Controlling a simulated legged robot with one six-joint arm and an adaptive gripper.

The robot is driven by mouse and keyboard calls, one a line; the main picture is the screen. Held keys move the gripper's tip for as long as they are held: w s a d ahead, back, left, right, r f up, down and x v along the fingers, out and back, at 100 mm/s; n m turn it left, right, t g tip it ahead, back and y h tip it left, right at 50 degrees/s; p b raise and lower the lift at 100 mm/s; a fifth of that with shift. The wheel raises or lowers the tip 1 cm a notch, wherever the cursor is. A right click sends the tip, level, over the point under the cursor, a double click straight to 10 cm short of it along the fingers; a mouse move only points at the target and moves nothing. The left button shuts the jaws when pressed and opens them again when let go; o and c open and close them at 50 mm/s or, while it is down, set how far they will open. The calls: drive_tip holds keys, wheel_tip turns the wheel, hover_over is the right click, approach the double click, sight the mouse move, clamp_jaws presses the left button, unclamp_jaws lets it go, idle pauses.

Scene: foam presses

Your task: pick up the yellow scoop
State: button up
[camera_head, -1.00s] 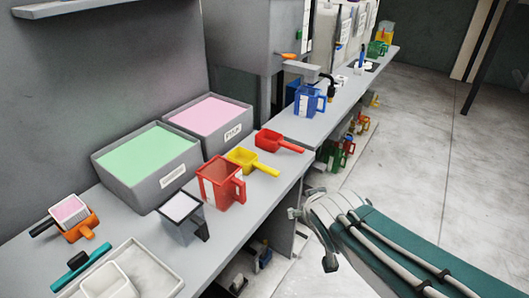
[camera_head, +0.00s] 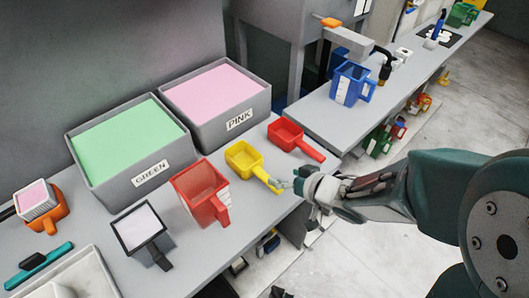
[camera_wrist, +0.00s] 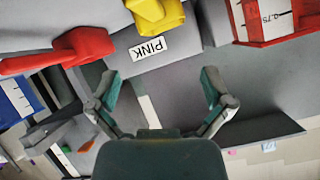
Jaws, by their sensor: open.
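The yellow scoop (camera_head: 243,158) lies on the grey bench, between the red jug and the red scoop, with its handle pointing towards the bench's front edge. In the wrist view the yellow scoop (camera_wrist: 157,14) is at the top edge and partly cut off. My gripper (camera_head: 292,181) is by the end of the scoop's handle in the head view; I cannot tell whether it touches. In the wrist view my gripper (camera_wrist: 160,84) has its two fingers wide apart with nothing between them.
The red scoop (camera_head: 287,134) and red jug (camera_head: 198,187) flank the yellow scoop closely. Behind are the grey PINK bin (camera_head: 262,103) and GREEN bin (camera_head: 117,190). A blue jug (camera_head: 352,84) stands farther right.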

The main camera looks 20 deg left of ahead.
sight(258, 170)
drive_tip(key=x, duration=0.6)
drive_tip(key=shift+s+a+f, duration=0.1)
drive_tip(key=shift+a, duration=0.05)
drive_tip(key=x, duration=0.4)
drive_tip(key=shift+f, duration=0.45)
drive_tip(key=shift+a+f, duration=0.1)
drive_tip(key=shift+a, duration=0.05)
clamp_jaws()
